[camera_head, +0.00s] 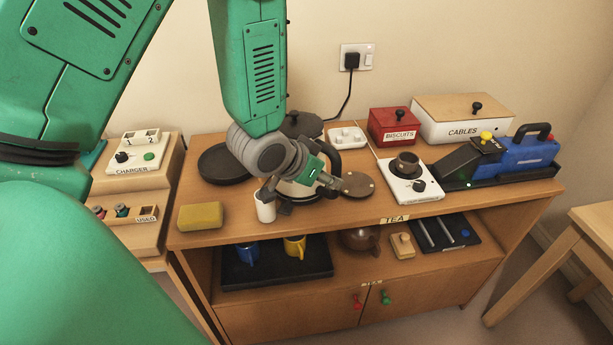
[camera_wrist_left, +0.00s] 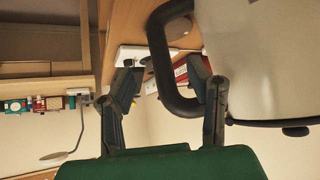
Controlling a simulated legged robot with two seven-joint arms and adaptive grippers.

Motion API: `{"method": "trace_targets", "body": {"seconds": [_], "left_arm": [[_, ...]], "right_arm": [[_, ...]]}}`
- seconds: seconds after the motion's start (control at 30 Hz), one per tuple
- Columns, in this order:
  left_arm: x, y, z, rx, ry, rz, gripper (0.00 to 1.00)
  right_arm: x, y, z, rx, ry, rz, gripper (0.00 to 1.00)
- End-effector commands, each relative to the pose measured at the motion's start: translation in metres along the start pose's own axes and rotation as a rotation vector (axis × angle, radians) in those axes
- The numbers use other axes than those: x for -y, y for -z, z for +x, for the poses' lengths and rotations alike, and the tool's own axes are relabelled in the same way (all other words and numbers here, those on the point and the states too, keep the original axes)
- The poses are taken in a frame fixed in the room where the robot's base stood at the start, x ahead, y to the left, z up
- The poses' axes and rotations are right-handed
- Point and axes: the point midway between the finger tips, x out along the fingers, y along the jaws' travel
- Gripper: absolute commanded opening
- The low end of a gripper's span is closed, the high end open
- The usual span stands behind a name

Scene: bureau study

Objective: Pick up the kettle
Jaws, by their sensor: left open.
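The kettle has a cream body and a black loop handle. In the head view its body (camera_head: 297,189) stands on the cabinet top, mostly hidden behind my left gripper (camera_head: 290,190), and part of its black handle (camera_head: 333,160) shows to the right. In the left wrist view the kettle body (camera_wrist_left: 268,60) fills the upper right. Its handle (camera_wrist_left: 160,62) loops between the two fingers of my left gripper (camera_wrist_left: 166,80). The fingers are apart, one on each side of the handle, and the right one overlaps it. I cannot tell whether they touch it. My right gripper is not in view.
A white cup (camera_head: 264,207) stands close to my left gripper. A round black tray (camera_head: 222,164), a yellow sponge (camera_head: 201,216), a brown disc (camera_head: 357,184) and a white hotplate (camera_head: 412,187) surround it. A red biscuits box (camera_head: 393,127) and a cables box (camera_head: 461,112) stand behind.

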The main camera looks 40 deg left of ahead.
Motion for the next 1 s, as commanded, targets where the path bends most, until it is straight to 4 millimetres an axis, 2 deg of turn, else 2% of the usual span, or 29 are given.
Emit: {"method": "trace_targets", "body": {"seconds": [0.23, 0.5, 0.8, 0.87, 0.93, 1.0], "left_arm": [[0.002, -0.002, 0.018, 0.000, -0.001, -0.001, 0.46], [0.002, -0.003, 0.057, -0.001, -0.001, -0.001, 0.46], [0.001, -0.003, 0.062, -0.001, -0.001, -0.002, 0.46], [0.001, -0.003, 0.062, -0.001, -0.001, -0.001, 0.28], [0.001, -0.003, 0.062, -0.001, -0.001, -0.002, 0.03], [0.002, -0.003, 0.062, -0.001, -0.001, -0.002, 0.00]], "right_arm": [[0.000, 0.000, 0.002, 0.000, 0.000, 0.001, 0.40], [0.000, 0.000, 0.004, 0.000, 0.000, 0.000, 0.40], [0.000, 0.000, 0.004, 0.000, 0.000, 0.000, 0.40], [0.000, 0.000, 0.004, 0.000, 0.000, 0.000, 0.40], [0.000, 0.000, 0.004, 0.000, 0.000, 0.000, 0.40], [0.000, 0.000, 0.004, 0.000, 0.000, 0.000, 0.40]]}}
